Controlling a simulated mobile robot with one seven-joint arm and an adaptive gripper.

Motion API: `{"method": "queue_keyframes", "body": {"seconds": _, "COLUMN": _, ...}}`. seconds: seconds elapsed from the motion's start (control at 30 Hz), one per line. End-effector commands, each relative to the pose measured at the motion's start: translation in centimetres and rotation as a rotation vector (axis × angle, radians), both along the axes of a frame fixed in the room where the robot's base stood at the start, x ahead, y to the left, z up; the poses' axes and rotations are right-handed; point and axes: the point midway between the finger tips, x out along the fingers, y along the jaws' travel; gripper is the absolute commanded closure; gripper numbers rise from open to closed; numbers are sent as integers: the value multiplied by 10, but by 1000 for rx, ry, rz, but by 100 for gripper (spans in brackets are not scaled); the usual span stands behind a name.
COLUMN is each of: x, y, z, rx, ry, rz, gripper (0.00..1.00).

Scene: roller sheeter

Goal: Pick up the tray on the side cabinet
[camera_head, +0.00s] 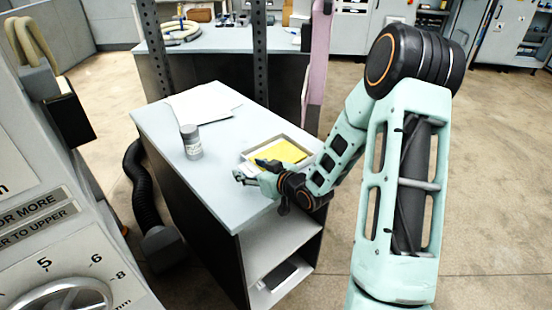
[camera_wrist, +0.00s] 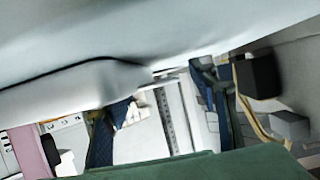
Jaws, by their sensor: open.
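A shallow grey tray (camera_head: 248,153) lies on the pale top of the side cabinet (camera_head: 222,187), near its right edge, with yellow sheets (camera_head: 280,152) in it. My gripper (camera_head: 248,170) is at the tray's near left side, low over the cabinet top. Its fingers are open, and I see nothing between them. The gripper and wrist hide the tray's near edge, so I cannot tell if they touch it. The wrist view is tilted, and I cannot make out the tray there.
A grey lidded jar (camera_head: 191,142) stands left of the tray. White papers (camera_head: 202,104) lie behind it. A dark perforated post (camera_head: 260,50) rises beyond the cabinet. A machine with a dial (camera_head: 62,298) is at the left. The cabinet top's near left part is clear.

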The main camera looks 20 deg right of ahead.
Motion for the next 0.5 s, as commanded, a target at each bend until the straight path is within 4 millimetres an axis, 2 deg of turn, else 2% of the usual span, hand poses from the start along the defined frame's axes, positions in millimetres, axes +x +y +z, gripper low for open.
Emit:
{"method": "queue_keyframes", "body": {"seconds": 0.3, "x": 5, "y": 3, "z": -3, "rx": 0, "ry": 1, "rz": 0, "gripper": 46}}
{"method": "queue_keyframes", "body": {"seconds": 0.5, "x": 5, "y": 2, "z": -3, "rx": -1, "ry": 1, "rz": -1, "gripper": 68}}
